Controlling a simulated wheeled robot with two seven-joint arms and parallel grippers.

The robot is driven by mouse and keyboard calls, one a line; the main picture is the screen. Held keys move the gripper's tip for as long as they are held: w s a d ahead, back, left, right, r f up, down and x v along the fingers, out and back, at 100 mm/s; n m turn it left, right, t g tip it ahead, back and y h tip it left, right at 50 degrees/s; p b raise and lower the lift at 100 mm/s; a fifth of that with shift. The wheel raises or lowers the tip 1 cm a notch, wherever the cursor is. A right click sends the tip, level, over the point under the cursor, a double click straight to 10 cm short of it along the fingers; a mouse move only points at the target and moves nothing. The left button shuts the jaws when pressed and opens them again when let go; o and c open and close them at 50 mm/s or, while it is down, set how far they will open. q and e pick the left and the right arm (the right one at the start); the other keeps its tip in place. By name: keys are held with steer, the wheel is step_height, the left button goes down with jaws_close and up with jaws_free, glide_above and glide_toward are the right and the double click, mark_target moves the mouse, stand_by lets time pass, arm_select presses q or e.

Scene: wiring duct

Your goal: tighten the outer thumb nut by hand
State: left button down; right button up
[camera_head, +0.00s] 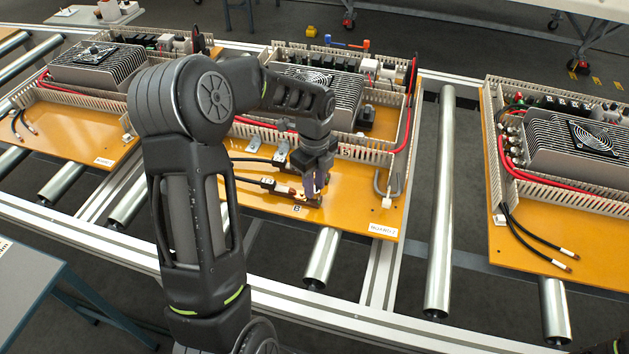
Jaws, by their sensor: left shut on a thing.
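My left arm reaches in from the left over the middle orange panel (365,213). Its gripper (313,194) points down near the panel's front edge, at the terminal area by the marking "B". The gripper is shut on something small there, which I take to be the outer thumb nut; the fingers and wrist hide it. Black cables with metal lugs (268,183) lead from the left to this spot. A second terminal with a silvery bracket (281,152) stands behind it. My right gripper is not in view.
The middle panel carries a finned unit with a fan (318,80), slotted wiring duct (345,176), a red cable (408,125) and a grey hook-shaped part (391,182). Similar panels lie left (85,143) and right (530,236) on the roller conveyor (440,215).

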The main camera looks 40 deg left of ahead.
arm_select(q)
steer(key=shift+w+a+r+m+p, duration=0.1)
steer(key=shift+r+m+p, duration=0.1)
steer(key=shift+m, duration=0.45)
steer(key=shift+w+r+m+p, duration=0.1)
steer(key=shift+m+p, duration=0.05)
steer(key=shift+m, duration=0.5)
steer(key=shift+f, duration=0.1)
steer(key=c, duration=1.5)
jaws_free()
steer(key=o, duration=0.3)
steer(key=shift+s+f, duration=0.1)
steer(key=shift+s, duration=0.05)
steer(key=shift+o, duration=0.2)
step_height(320, 180, up, 8)
steer(key=shift+f+b, duration=0.1)
steer(key=shift+b, duration=0.2)
